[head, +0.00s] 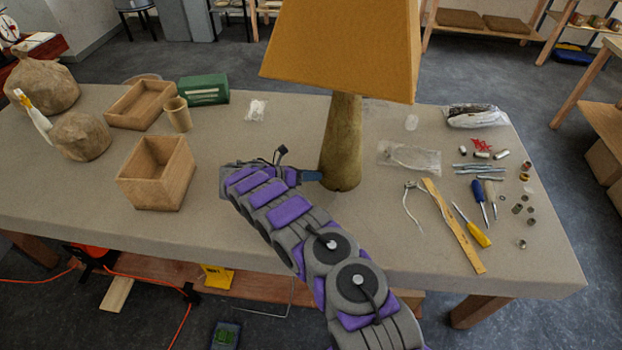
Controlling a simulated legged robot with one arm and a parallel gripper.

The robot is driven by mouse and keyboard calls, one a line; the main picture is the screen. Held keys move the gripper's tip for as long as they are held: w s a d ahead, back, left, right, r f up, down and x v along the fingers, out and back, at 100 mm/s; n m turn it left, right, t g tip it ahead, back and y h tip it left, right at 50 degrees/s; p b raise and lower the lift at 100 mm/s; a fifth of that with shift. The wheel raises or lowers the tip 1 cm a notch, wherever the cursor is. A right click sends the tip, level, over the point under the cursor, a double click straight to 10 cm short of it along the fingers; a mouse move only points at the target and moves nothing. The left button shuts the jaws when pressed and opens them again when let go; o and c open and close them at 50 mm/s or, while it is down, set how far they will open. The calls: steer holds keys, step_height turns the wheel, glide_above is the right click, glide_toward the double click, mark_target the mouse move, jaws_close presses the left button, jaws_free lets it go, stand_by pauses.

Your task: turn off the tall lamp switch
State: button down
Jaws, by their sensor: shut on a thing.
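The tall lamp (341,150) stands upright on the table, with a tapered wooden base and a wide orange-yellow shade (345,45). My gripper (312,176) is at the left side of the lamp base, low down near the tabletop. Its tip touches or nearly touches the base. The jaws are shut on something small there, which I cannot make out. No switch is clearly visible; my gripper and arm cover the area just left of the base.
An open wooden box (157,172), a wooden tray (143,103), a cup (177,114) and a green box (203,90) stand to the left. Screwdrivers (471,226), a wooden ruler (453,226), plastic bags (409,158) and small hardware lie to the right. The table's front edge is mostly clear.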

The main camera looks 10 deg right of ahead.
steer(key=shift+w+a+n+h+b, duration=0.15)
steer(key=shift+n+h+b, duration=0.15)
steer(key=shift+n+b, duration=0.25)
steer(key=shift+g, duration=0.3)
steer(key=c, duration=0.9)
jaws_free()
steer(key=shift+o, duration=0.2)
